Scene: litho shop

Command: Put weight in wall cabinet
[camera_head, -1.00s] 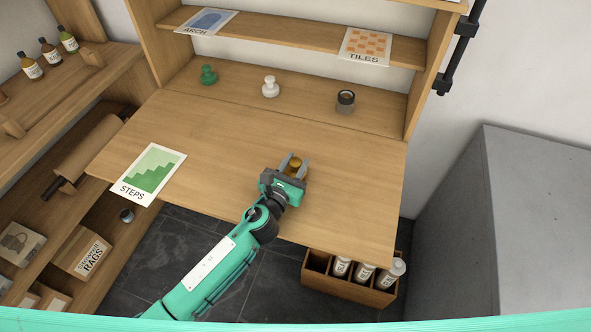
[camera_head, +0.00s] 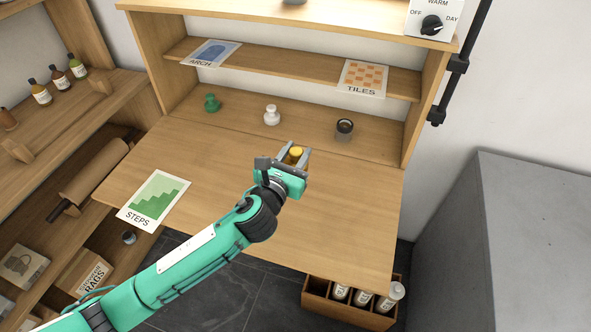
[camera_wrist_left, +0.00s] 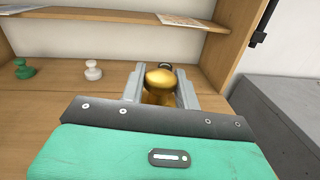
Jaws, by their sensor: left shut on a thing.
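The brass weight (camera_head: 296,152) is between the fingers of my left gripper (camera_head: 293,154), which is shut on it above the fold-down front of the wall cabinet (camera_head: 230,178). In the left wrist view the weight (camera_wrist_left: 160,78) shows its round golden knob between the two grey fingers (camera_wrist_left: 160,90); its lower part is partly hidden by the gripper. The open wall cabinet's inner floor (camera_head: 240,114) lies beyond the gripper. My right gripper is not in view.
On the cabinet floor stand a green knobbed piece (camera_head: 212,103), a white knobbed piece (camera_head: 272,115) and a dark round jar-like object (camera_head: 344,128). A STEPS print (camera_head: 155,198) lies on the front board. ARCH (camera_head: 213,53) and TILES (camera_head: 362,77) prints are on the shelf above.

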